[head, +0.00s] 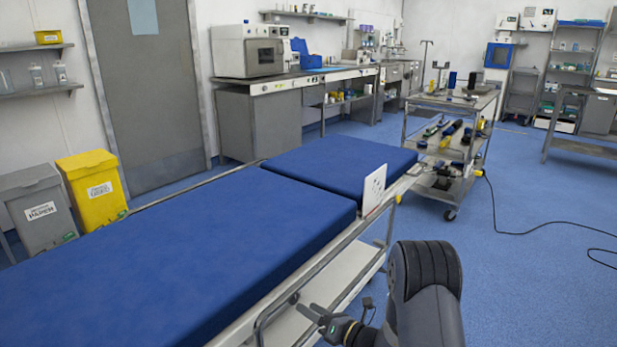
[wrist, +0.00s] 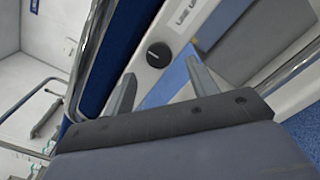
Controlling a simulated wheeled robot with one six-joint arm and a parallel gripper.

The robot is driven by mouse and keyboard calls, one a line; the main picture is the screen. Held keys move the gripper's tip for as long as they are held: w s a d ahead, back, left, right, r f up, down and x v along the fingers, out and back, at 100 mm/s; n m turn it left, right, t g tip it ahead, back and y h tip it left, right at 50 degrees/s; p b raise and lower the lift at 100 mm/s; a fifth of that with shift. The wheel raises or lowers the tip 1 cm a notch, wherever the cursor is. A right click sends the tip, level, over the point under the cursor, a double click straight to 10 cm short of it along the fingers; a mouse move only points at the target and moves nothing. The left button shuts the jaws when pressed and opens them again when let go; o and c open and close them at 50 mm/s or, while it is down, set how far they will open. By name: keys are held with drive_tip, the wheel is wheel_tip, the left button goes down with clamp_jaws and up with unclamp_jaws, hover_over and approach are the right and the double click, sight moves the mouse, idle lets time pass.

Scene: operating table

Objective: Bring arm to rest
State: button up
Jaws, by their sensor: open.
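My gripper (head: 313,314) is low in the head view, close to the near side rail of the operating table (head: 150,262). In the wrist view its two fingers (wrist: 162,88) stand apart with nothing between them. A round dark knob (wrist: 159,54) on a pale panel of the table's side shows beyond the fingers. My dark arm rises at the lower middle of the head view and bends down toward the gripper. The table has blue padding in two sections. Whether the fingers touch the rail cannot be told.
A metal side rail (head: 262,318) runs along the table's near side. A white card (head: 374,190) stands at its edge. A loaded trolley (head: 452,98) stands beyond, with a black cable (head: 500,232) on the floor. The blue floor (head: 540,280) at right is otherwise open.

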sight(296, 299)
drive_tip(key=b+x, duration=0.1)
drive_tip(key=x, duration=0.3)
drive_tip(key=shift+w+a+f, duration=0.1)
drive_tip(key=shift+w+a, duration=0.15)
drive_tip(key=shift+a, duration=0.05)
drive_tip(key=n+b, duration=0.2)
drive_tip(key=n, duration=0.2)
drive_tip(key=shift+d+n, duration=0.1)
drive_tip(key=shift+n, duration=0.2)
drive_tip(key=n+b, duration=0.2)
drive_tip(key=n, duration=0.7)
drive_tip(key=shift+b, duration=0.4)
drive_tip(key=n, duration=0.4)
drive_tip(key=shift+s+d+n, duration=0.3)
drive_tip(key=shift+s+d, duration=0.3)
drive_tip(key=shift+d, duration=0.2)
drive_tip(key=shift+r, duration=0.2)
